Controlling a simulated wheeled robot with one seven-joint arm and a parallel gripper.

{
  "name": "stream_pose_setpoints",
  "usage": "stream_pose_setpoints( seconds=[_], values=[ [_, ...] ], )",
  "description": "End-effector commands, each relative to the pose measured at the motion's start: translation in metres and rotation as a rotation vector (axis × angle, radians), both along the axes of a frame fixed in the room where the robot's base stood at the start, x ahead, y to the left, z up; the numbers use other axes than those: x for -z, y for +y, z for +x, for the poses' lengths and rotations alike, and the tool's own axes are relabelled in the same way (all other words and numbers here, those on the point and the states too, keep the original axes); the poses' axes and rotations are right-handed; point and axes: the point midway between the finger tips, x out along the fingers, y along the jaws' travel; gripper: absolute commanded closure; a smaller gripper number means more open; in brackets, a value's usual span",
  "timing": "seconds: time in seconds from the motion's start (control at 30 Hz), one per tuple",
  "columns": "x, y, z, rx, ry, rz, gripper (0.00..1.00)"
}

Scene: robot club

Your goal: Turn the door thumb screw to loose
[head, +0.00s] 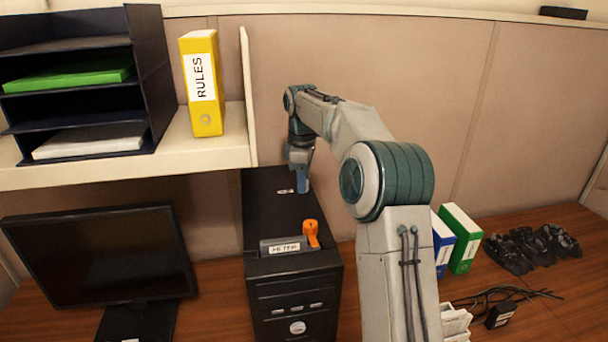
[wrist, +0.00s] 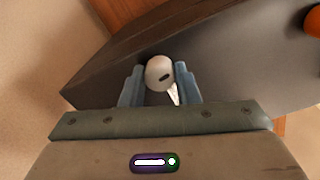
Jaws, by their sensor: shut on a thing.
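The thumb screw (wrist: 158,72) is a pale round knob with a short dark mark on its face, on the dark computer case (head: 290,320). In the wrist view my gripper (wrist: 161,76) has its blue fingers on either side of the knob, shut on it. In the head view my gripper (head: 302,180) reaches down at the far end of the case top, and the screw itself is hidden there. A small white label (wrist: 174,94) lies beside the screw, partly covered by a finger; its words are unreadable.
An orange object (head: 311,234) and a grey labelled piece (head: 284,246) sit at the near end of the case top. A monitor (head: 100,255) stands left. A shelf with a yellow binder (head: 202,85) overhangs at left. Blue and green binders (head: 461,240) stand right.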

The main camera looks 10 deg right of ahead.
Motion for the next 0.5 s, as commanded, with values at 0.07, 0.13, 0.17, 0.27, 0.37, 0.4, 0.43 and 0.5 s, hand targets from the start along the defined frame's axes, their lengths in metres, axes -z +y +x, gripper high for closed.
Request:
stream_pose_setpoints(
  seconds=[0.07,0.13,0.17,0.27,0.37,0.4,0.43,0.5],
  values=[
    [-0.0041,-0.0002,-0.0002,-0.068,0.001,0.000,0.94],
    [-0.0040,-0.0001,-0.0005,-0.135,0.002,0.000,0.94],
    [-0.0040,-0.0002,-0.0003,-0.164,0.001,0.000,0.94],
    [-0.0038,-0.0007,-0.0003,-0.259,0.002,0.000,0.94],
    [-0.0037,-0.0004,0.0000,-0.355,0.000,0.000,0.94],
    [-0.0037,-0.0003,0.0000,-0.393,0.000,0.000,0.94],
    [-0.0036,-0.0003,0.0000,-0.422,0.001,-0.001,0.94],
    [-0.0032,-0.0005,0.0000,-0.488,0.001,0.000,0.94]
  ],
)
